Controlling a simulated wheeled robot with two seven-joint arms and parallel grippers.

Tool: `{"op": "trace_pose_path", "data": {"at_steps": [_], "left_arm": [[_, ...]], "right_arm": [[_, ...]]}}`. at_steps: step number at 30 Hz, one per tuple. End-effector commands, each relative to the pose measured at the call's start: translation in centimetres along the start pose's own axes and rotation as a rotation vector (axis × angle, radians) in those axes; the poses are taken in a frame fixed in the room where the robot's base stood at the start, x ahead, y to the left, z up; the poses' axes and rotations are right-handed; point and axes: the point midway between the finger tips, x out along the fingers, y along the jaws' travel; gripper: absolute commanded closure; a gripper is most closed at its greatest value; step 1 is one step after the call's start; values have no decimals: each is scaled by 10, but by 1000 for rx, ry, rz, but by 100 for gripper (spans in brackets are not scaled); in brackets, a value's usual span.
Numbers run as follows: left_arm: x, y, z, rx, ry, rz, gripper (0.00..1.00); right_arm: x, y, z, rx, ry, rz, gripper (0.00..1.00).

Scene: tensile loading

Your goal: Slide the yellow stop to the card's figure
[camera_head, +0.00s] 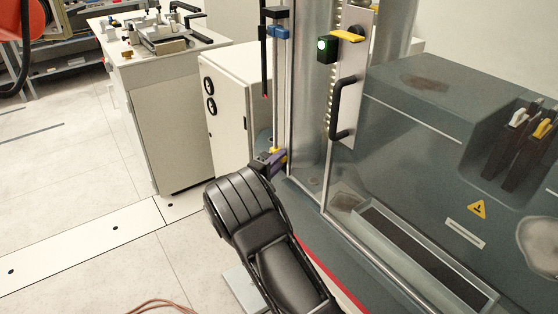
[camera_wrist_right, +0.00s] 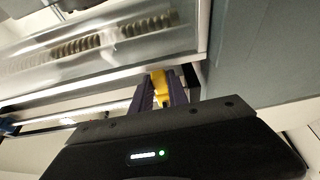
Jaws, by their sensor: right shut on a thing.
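The yellow stop (camera_head: 275,151) is a small block low on the upright rail, left of the glazed frame. My right gripper (camera_head: 273,160) has purple fingers and is shut on the yellow stop. In the right wrist view the yellow stop (camera_wrist_right: 159,86) shows between the two purple fingers (camera_wrist_right: 160,95), which hide part of it. A blue block (camera_head: 278,32) sits higher on the same rail. I cannot make out the card or its figure in these views. My left gripper is not in view.
The clear door has a black handle (camera_head: 344,110), with a green-lit box (camera_head: 327,48) and a yellow lever (camera_head: 346,36) above. A dark machine bed (camera_head: 430,150) is at right. A white cabinet (camera_head: 228,105) and a workbench (camera_head: 160,60) stand behind. The floor at lower left is mostly clear.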

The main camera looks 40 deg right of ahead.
Motion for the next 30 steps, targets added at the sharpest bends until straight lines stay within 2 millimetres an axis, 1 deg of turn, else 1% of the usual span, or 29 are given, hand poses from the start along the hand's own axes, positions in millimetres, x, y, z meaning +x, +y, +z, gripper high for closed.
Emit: {"op": "trace_pose_path", "data": {"at_steps": [3,7,16,17,18,25,30], "left_arm": [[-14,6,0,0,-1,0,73],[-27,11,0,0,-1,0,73],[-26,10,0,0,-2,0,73],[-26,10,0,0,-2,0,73],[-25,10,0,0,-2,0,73],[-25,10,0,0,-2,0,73],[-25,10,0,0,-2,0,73]], "right_arm": [[0,17,0,1,-1,2,100],[1,33,0,1,-1,2,100],[1,31,0,0,-1,2,100],[0,31,0,0,-1,2,79],[0,31,0,0,-1,2,76],[0,30,0,0,-1,1,58],[0,30,0,0,0,0,58]]}}
